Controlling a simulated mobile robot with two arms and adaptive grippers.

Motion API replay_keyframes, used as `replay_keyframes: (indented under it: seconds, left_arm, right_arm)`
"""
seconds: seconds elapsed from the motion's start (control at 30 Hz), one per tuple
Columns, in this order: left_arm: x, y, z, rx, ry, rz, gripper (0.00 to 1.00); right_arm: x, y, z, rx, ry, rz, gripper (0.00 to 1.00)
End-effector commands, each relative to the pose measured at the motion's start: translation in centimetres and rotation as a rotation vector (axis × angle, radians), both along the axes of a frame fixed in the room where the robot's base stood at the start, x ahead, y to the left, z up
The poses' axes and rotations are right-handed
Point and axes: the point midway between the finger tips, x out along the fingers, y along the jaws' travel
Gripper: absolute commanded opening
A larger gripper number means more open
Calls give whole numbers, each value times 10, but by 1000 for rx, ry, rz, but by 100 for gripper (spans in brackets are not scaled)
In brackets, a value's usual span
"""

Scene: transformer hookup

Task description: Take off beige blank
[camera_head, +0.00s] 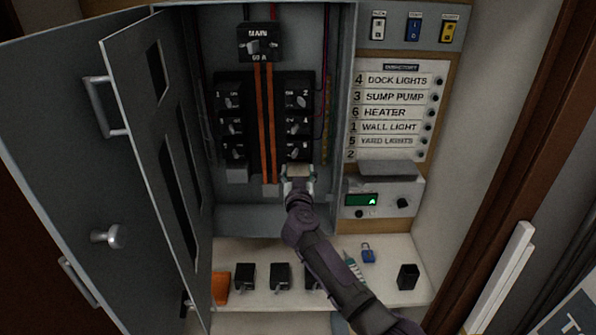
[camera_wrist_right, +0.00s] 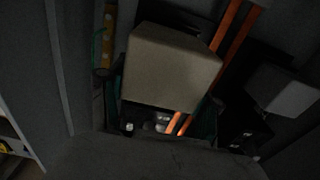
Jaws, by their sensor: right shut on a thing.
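The beige blank (camera_head: 298,170) is at the lower right of the breaker rows in the open panel. My right gripper (camera_head: 299,182) is shut on it from below and in front. In the right wrist view the beige blank (camera_wrist_right: 170,65) is a large box between the dark fingers of my right gripper (camera_wrist_right: 165,110). Whether it is still seated or just clear of the panel I cannot tell. My left gripper is not in view.
A second pale blank (camera_head: 237,174) sits at the lower left of the breakers (camera_head: 232,126). The open panel door (camera_head: 150,150) stands at left. Several black breakers (camera_head: 280,276), an orange item (camera_head: 220,288) and a blue padlock (camera_head: 368,253) lie on the shelf below. A meter box (camera_head: 382,196) is at right.

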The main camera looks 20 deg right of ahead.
Motion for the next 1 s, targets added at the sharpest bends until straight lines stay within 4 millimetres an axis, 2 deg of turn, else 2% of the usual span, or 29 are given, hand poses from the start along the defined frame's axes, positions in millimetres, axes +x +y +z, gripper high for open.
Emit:
replay_keyframes:
  seconds: [0.27,0.7,1.0]
  left_arm:
    - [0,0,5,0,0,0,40]
    - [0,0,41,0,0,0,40]
    - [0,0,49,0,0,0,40]
  right_arm:
    - [-3,1,1,0,1,1,19]
    - [-36,11,3,0,2,1,19]
    - [-48,14,0,0,0,0,19]
